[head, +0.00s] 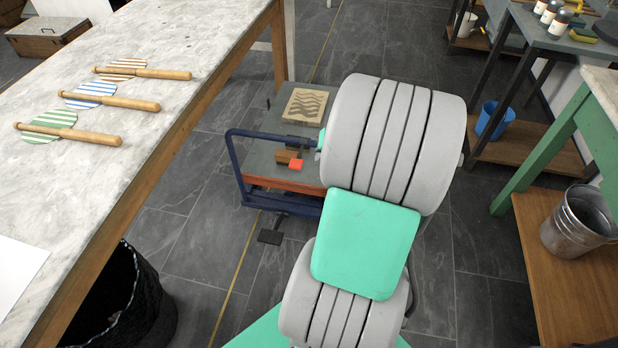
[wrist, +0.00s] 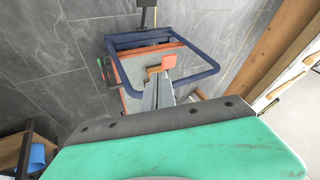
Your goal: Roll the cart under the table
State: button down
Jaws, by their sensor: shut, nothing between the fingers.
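The cart (head: 258,160) stands on the floor just right of the long marble-topped table (head: 195,45), outside its edge. It has a grey top, an orange-red rim and a blue tubular push handle (head: 234,160) at its near-left end. My arm covers its right part in the head view.
A carved block (head: 305,104) and an orange-tipped wooden piece (head: 294,162) lie on the cart. A dark basket (head: 140,300) stands by the table's near edge. A green-legged bench (head: 548,150) with a metal bucket (head: 580,222) is at right.

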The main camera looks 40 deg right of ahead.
jog(key=s+d+f+m, duration=0.1)
jog(key=s+d+f, duration=0.1)
jog(key=d+f, duration=0.15)
jog(key=w+a+f+b, duration=0.2)
jog(key=w+f, duration=0.4)
jog(key=w, duration=0.3)
jog(key=shift+w+f+t+h, duration=0.25)
jog(key=shift+f+t+h, duration=0.05)
jog(key=shift+f+t, duration=0.1)
